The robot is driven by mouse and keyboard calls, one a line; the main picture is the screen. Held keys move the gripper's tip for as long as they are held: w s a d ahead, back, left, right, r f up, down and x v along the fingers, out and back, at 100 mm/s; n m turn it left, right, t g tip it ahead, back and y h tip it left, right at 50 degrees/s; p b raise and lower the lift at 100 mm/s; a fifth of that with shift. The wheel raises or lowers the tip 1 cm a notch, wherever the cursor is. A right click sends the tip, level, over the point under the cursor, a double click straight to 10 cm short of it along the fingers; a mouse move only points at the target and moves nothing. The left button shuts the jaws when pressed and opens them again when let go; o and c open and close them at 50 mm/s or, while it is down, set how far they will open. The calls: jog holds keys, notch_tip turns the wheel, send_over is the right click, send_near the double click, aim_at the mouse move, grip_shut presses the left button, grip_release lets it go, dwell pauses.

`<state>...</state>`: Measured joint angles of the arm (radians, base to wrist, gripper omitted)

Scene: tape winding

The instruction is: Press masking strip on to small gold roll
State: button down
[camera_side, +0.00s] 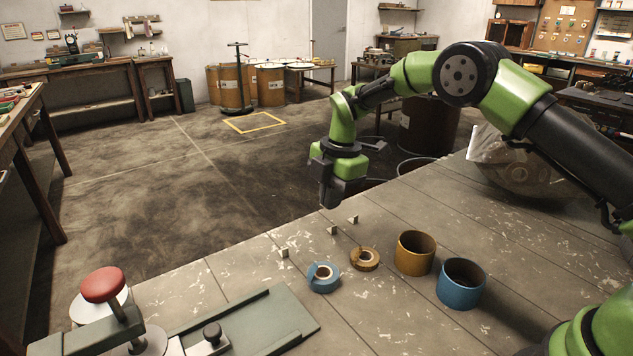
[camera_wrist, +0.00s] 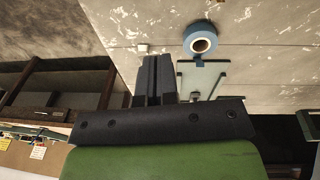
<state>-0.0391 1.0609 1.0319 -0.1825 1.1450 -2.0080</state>
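The small gold roll (camera_side: 364,259) lies flat on the table, right of the small blue roll (camera_side: 323,278) and left of the large gold ring. Three small pale pieces stand near the table's far edge: a left one (camera_side: 284,253), a middle one (camera_side: 333,230) and a right one (camera_side: 353,218). I cannot tell whether any is the masking strip. My gripper (camera_side: 328,204) points down near that edge, beyond the small gold roll and apart from it. In the wrist view its dark fingers (camera_wrist: 158,62) are together, with no strip visible between them.
A large gold ring (camera_side: 415,253) and a large blue ring (camera_side: 461,284) stand to the right. A grey-green plate fixture (camera_side: 275,318) and a red-topped post (camera_side: 103,286) are at front left. A blue roll (camera_wrist: 201,40) shows in the wrist view.

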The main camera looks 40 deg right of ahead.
jog(key=m, duration=0.1)
send_over(359, 264)
jog(key=shift+d+f+g, duration=0.2)
jog(key=shift+f+g, duration=0.1)
jog(key=shift+f, duration=4.05)
jog(key=shift+f, duration=0.25)
jog(key=c, duration=1)
grip_release()
jog(key=shift+o, duration=0.2)
jog(key=shift+r, duration=3)
